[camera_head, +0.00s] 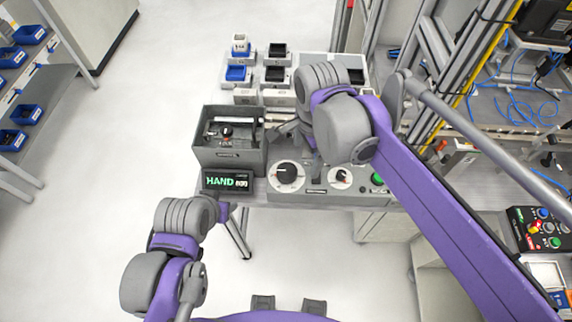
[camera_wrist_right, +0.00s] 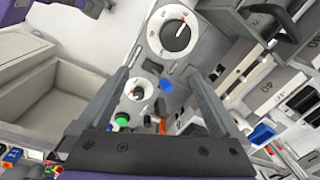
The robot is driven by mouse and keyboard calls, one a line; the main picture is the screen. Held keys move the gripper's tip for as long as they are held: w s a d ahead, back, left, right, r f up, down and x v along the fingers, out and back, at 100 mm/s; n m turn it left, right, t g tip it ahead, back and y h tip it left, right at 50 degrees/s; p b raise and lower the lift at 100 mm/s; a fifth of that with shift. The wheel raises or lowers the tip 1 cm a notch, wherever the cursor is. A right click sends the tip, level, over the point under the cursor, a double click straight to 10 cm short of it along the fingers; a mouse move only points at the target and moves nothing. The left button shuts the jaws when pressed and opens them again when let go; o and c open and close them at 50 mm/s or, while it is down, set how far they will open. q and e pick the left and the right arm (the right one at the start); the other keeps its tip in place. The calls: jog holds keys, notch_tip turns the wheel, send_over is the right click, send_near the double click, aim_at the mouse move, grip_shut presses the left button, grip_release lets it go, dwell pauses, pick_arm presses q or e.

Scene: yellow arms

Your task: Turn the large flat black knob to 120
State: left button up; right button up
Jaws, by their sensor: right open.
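The large flat black knob (camera_head: 286,172) sits on a round white dial at the left of a grey control panel (camera_head: 316,196). In the right wrist view the knob (camera_wrist_right: 178,38) shows near the top, with its dial around it. A smaller black knob (camera_head: 340,176) on a second white dial is to its right. My right gripper (camera_head: 284,130) is above and behind the large dial, partly hidden by its own arm.
A dark display (camera_head: 227,182) with green "HAND" text stands left of the dials, its digits hard to read. Behind it is an open grey box (camera_head: 228,158). A green button (camera_head: 377,179) is at the panel's right. Small bins (camera_head: 238,74) stand at the back.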

jog(key=r+m, duration=0.1)
jog(key=m, duration=0.1)
send_over(286, 170)
jog(key=m, duration=0.1)
jog(key=shift+g, duration=0.4)
notch_tip(286, 170, down, 10)
jog(key=shift+f, duration=0.25)
jog(key=c, duration=1.4)
